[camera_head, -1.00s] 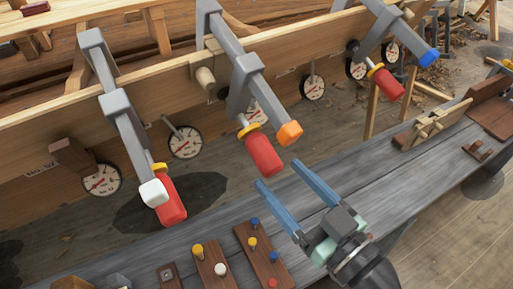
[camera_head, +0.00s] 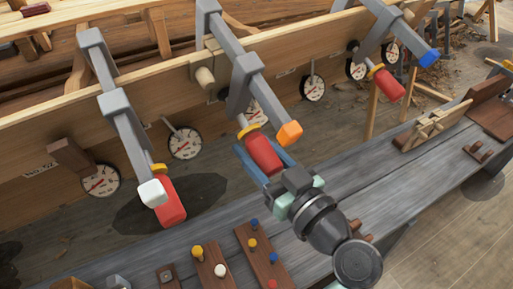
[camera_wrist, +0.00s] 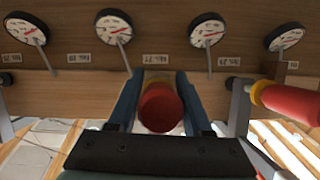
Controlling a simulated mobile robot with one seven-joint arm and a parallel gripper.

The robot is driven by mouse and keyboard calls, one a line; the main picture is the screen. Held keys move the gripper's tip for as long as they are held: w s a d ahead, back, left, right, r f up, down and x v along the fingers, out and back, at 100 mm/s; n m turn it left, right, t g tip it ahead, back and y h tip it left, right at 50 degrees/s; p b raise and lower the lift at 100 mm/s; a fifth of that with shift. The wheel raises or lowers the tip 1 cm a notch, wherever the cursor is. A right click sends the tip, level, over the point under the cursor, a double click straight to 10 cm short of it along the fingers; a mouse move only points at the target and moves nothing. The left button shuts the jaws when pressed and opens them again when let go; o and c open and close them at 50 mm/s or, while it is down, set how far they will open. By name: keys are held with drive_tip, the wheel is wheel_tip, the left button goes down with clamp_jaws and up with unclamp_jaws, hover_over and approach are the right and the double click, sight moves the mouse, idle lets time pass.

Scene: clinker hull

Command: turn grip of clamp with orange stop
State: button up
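The clamp with the orange stop (camera_head: 289,133) is in the middle of the head view, its grey bar (camera_head: 268,100) sloping down from the plank. Its red grip (camera_head: 263,154) hangs below a yellow collar (camera_head: 248,130). In the wrist view the grip (camera_wrist: 160,107) is seen end-on, between the fingers. My gripper (camera_head: 258,150) has its blue fingers on either side of this grip. The fingers look open, with narrow gaps beside the grip; contact is not clear. My gripper hides part of the bench behind it.
A white-stop clamp (camera_head: 153,193) is at left and a blue-stop clamp (camera_head: 428,57) at right, both with red grips. Dial gauges (camera_head: 185,143) line the plank (camera_head: 140,95). The grey bench (camera_head: 350,190) below carries peg boards (camera_head: 262,255).

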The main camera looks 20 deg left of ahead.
clamp_jaws()
drive_tip(key=shift+s+a+r+m+g+y+p, duration=0.1)
drive_tip(key=shift+s+m+g+y+p, duration=0.1)
drive_tip(key=shift+m+g+y, duration=0.45)
drive_tip(key=shift+s+m+g+y+p, duration=0.15)
drive_tip(key=shift+m+g+y, duration=0.2)
drive_tip(key=shift+m+g, duration=0.45)
drive_tip(key=o, duration=0.5)
unclamp_jaws()
